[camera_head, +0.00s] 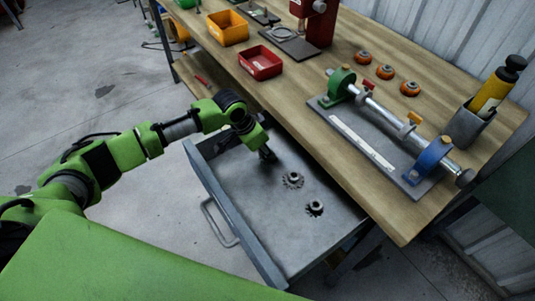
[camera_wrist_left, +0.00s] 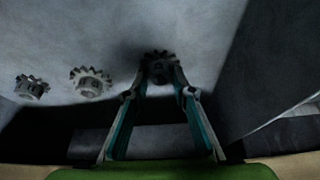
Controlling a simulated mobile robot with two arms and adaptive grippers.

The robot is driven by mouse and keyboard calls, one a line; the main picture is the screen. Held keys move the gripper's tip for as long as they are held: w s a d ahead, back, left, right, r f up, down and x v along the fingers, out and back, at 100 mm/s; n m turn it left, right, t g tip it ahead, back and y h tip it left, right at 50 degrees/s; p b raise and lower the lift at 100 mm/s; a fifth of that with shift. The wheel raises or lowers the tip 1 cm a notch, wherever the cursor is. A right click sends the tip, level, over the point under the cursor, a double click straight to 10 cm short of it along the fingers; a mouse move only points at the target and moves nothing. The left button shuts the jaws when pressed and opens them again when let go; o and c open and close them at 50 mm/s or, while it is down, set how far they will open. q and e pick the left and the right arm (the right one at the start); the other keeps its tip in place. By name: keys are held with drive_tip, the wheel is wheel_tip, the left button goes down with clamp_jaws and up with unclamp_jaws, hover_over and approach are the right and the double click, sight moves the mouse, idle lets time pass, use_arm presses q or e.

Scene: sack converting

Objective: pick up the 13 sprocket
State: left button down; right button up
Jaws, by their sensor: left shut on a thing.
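The open metal drawer (camera_head: 245,212) holds toothed sprockets. In the head view two sprockets lie free on its floor, one near the middle (camera_head: 292,180) and a darker one nearer the front right (camera_head: 315,208). In the left wrist view the same two free sprockets are at the left, a middle one (camera_wrist_left: 91,80) and a far-left one (camera_wrist_left: 31,87). My left gripper (camera_head: 268,155) reaches down into the drawer's far end. In the wrist view it (camera_wrist_left: 161,82) is shut on a third, dark sprocket (camera_wrist_left: 160,64), whose teeth show between the fingertips. No number is readable on any sprocket. My right gripper is out of view.
The wooden bench (camera_head: 400,228) stands directly beside the drawer. It carries a red bin (camera_head: 261,63), an orange bin (camera_head: 228,28), a shaft fixture (camera_head: 370,140) and several orange rings (camera_head: 386,72). Drawer walls close around my left gripper.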

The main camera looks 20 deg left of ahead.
use_arm(q)
drive_tip(key=shift+r, duration=0.1)
drive_tip(key=shift+w+r, duration=0.1)
drive_tip(key=shift+r, duration=0.5)
drive_tip(key=s+a+r, duration=0.6)
drive_tip(key=s+r, duration=0.5)
drive_tip(key=s, duration=0.1)
drive_tip(key=shift+s+a+r+b, duration=0.15)
drive_tip(key=shift+s+r+b, duration=0.2)
